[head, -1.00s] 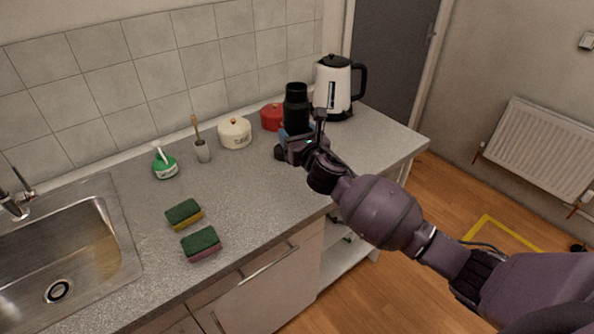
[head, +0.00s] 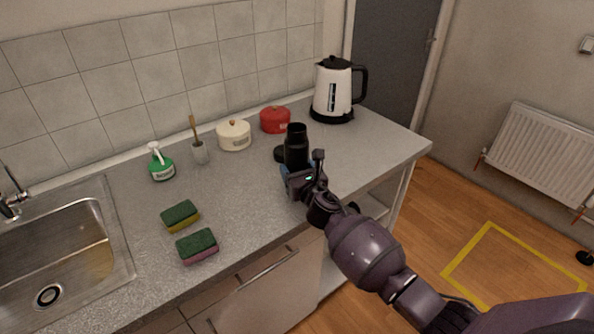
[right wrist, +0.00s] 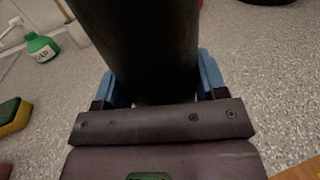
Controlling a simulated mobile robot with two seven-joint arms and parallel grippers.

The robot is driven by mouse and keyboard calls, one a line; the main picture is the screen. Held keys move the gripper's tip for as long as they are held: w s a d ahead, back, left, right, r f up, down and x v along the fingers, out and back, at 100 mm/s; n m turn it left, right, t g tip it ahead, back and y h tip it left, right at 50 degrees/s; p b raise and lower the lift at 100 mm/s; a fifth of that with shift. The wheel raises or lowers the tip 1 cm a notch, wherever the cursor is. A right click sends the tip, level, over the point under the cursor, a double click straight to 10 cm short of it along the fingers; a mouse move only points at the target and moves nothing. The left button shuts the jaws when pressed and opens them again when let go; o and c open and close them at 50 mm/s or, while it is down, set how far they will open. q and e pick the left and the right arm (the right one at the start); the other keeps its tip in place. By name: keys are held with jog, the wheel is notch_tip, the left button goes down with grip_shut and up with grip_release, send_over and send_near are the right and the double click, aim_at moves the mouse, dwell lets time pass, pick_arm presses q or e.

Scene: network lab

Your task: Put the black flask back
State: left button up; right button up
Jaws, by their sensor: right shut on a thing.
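The black flask (head: 296,148) stands roughly upright over the front part of the grey counter. My right gripper (head: 297,175) is shut on it low on its body. In the right wrist view the flask (right wrist: 150,45) fills the middle between the blue fingertips (right wrist: 158,85). Its lower end is hidden by the gripper, so I cannot tell whether it touches the counter. A dark round flat thing (head: 279,154) lies on the counter just behind and left of the flask, partly hidden by it. My left gripper is not in view.
Behind stand a cream pot (head: 234,136), a red pot (head: 274,120) and a white kettle (head: 333,90). To the left are a brush in a cup (head: 200,153), a green bottle (head: 161,168), two sponges (head: 180,217) and the sink (head: 75,250). The counter (head: 365,150) right of the flask is clear.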

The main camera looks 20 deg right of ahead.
jog(key=shift+f, duration=0.1)
jog(key=o, duration=1.2)
jog(key=shift+c, duration=0.2)
jog(key=shift+r, duration=0.25)
jog(key=s+d, duration=0.1)
jog(key=s, duration=1.1)
jog(key=s+d+f+n+g, duration=0.2)
jog(key=s+f+n, duration=0.3)
jog(key=s+n, duration=0.3)
jog(key=s+d+f+n+g+h, duration=0.1)
jog(key=s+f+n, duration=0.4)
jog(key=n, duration=1.1)
jog(key=s+d+f+n+g, duration=0.3)
jog(key=s+f+n, duration=0.2)
jog(key=s+n, duration=0.6)
jog(key=shift+s+d+f+n+h+p, duration=0.3)
jog(key=shift+s+n+h+p, duration=0.1)
jog(key=shift+s, duration=0.1)
